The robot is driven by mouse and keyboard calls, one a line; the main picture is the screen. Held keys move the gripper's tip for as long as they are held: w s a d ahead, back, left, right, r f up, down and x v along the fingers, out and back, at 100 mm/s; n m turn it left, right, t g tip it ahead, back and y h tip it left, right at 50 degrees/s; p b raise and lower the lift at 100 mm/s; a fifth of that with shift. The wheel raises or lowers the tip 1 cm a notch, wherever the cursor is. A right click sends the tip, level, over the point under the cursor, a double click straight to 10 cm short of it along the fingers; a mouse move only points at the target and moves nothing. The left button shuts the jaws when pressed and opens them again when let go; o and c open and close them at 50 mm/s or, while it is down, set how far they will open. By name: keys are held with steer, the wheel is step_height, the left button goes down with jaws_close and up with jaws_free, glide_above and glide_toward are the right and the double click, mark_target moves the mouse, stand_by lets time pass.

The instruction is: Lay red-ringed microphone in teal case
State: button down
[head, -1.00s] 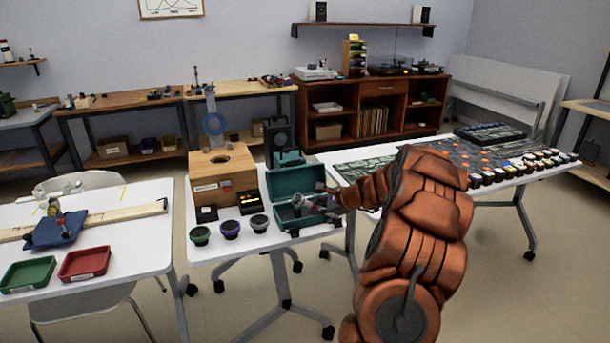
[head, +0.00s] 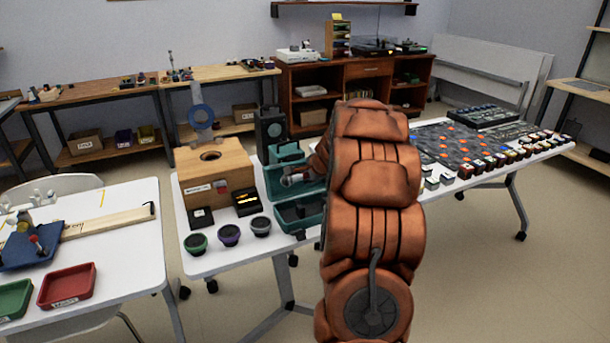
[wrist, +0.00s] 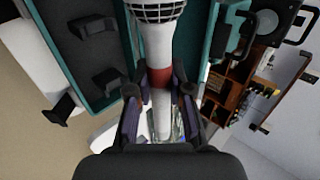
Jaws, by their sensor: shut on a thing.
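The red-ringed microphone (wrist: 155,45) has a white body, a mesh head and a red band. In the wrist view my gripper (wrist: 160,92) is shut around it near the red ring, with the mesh head pointing away from the gripper. In the head view the microphone's grey head (head: 288,180) shows in front of the raised lid (head: 281,188) of the teal case (head: 283,229). The case stands open, and its dark interior with cradle blocks (wrist: 92,25) shows at left in the wrist view. My arm hides most of the gripper in the head view.
A wooden box (head: 220,162) with a round hole stands left of the case. Three round dark-topped pots, one of them a purple pot (head: 229,234), sit along the front edge. A dark speaker (head: 271,130) stands behind the case. Another table with several small parts is at right.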

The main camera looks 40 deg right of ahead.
steer(key=shift+f+b, duration=2.95)
steer(key=shift+f, duration=0.2)
steer(key=shift+f+b, duration=1)
steer(key=shift+f, duration=0.75)
steer(key=shift+s, duration=0.1)
steer(key=shift+f, duration=0.2)
steer(key=c, duration=1)
jaws_free()
